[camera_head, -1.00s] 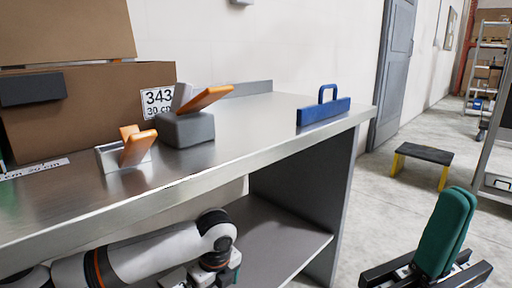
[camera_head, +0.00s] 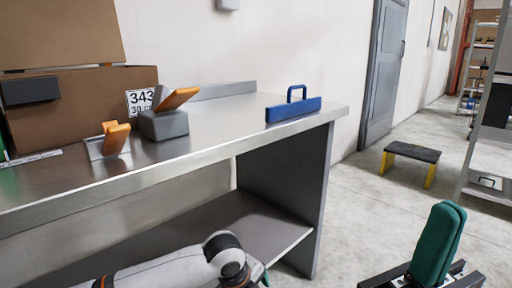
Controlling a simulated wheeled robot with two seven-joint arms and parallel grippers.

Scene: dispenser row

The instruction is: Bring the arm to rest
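My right gripper (camera_head: 453,207) shows at the lower right. Its two teal fingers point up from a dark base and lie against each other, with nothing seen between them. It is over the floor side, apart from the bench. My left arm comes in along the bottom edge, in front of the bench's lower shelf. Only a small teal and dark part of my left gripper (camera_head: 262,276) shows at the bottom edge; its fingertips are out of the picture.
The metal bench (camera_head: 215,147) holds two orange-levered devices, the smaller (camera_head: 112,140) and the larger grey one (camera_head: 165,122), a blue handled block (camera_head: 293,109) and a cardboard box (camera_head: 75,112). A yellow-legged step stool (camera_head: 412,153) and shelving stand right. Floor between is clear.

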